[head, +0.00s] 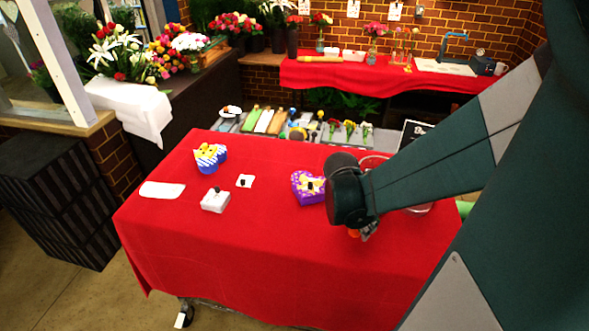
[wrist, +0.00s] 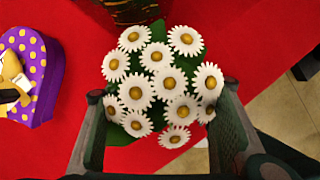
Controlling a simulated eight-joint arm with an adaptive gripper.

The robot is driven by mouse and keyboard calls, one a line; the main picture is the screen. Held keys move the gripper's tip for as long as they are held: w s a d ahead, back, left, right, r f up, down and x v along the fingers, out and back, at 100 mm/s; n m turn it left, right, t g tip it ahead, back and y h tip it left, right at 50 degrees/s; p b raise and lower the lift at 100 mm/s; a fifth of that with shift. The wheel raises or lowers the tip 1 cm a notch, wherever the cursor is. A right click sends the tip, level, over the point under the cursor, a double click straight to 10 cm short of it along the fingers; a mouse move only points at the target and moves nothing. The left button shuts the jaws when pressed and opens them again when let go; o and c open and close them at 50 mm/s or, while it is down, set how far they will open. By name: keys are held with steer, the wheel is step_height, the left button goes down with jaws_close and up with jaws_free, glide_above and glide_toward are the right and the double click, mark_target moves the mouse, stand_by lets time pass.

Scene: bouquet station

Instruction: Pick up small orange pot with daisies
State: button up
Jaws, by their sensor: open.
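The daisies (wrist: 160,84) fill the middle of the wrist view as a round bunch of white flowers with yellow centres and green leaves. Their pot is hidden under the blooms there. In the head view a small orange patch, likely the small orange pot (head: 353,233), shows under my wrist, mostly covered by my arm. My gripper (wrist: 162,98) is open, with one finger on each side of the daisies. I cannot tell whether the fingers touch the flowers. In the head view my gripper (head: 369,230) is partly hidden by my arm.
A purple heart-shaped box with yellow dots (head: 308,188) stands left of the daisies on the red tablecloth (head: 250,255). A dark patterned pot (wrist: 130,8) is just behind them. A blue-and-white heart box (head: 210,158) and a white box (head: 215,201) stand further left.

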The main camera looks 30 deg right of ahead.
steer(key=shift+c, duration=0.4)
steer(key=c, duration=1.2)
steer(key=shift+r, duration=0.15)
steer(key=shift+r+p, duration=1)
steer(key=shift+r, duration=3.9)
